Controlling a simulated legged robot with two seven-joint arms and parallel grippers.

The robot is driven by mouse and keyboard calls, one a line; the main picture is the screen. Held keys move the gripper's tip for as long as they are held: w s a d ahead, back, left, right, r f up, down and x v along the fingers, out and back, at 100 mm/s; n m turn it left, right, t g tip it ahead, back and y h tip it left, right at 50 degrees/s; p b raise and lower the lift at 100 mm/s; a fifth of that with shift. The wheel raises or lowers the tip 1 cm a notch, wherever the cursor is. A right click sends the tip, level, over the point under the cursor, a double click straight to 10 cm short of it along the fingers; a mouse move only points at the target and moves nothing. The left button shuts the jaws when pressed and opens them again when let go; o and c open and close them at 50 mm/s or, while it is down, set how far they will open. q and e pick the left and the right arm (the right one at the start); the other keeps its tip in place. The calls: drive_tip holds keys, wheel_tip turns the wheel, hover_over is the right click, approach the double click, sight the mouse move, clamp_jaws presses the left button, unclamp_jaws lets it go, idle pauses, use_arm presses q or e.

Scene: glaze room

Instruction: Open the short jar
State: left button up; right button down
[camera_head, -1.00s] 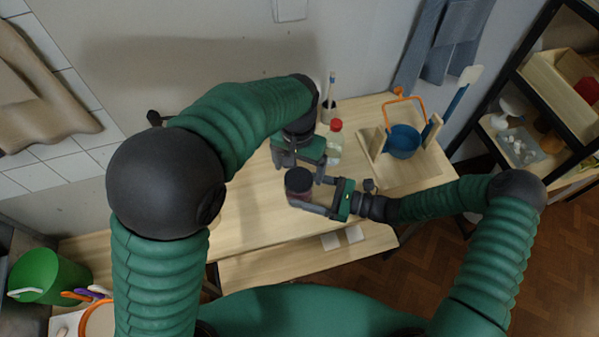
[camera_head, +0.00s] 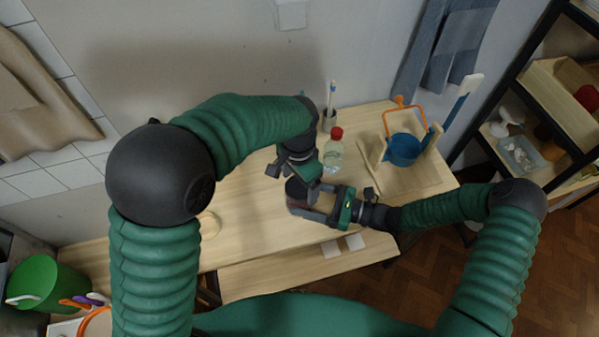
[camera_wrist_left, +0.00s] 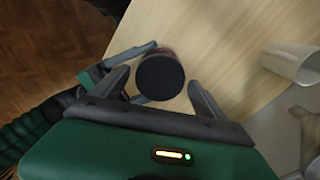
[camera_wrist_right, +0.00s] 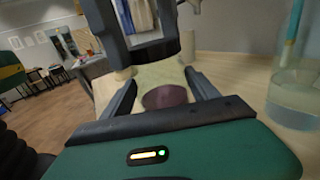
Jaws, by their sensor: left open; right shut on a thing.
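My left gripper (camera_head: 297,180) is open at the lid from above. In the left wrist view its fingers lie on either side of the lid, with gaps showing. The left gripper partly hides the jar in the head view.
Beyond are a brush holder (camera_head: 328,121) and a blue bucket (camera_head: 404,149) in a wooden tray (camera_head: 428,182). White tiles (camera_head: 343,245) lie on the front shelf. The bench's left part is mostly clear.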

use_arm(q)
drive_tip(key=shift+s+f, duration=0.1)
use_arm(e)
drive_tip(key=shift+s+r, duration=0.1)
use_arm(q)
drive_tip(key=c, duration=1.5)
drive_tip(key=shift+n, duration=1.2)
drive_tip(key=shift+r, duration=0.2)
drive_tip(key=shift+r, duration=0.95)
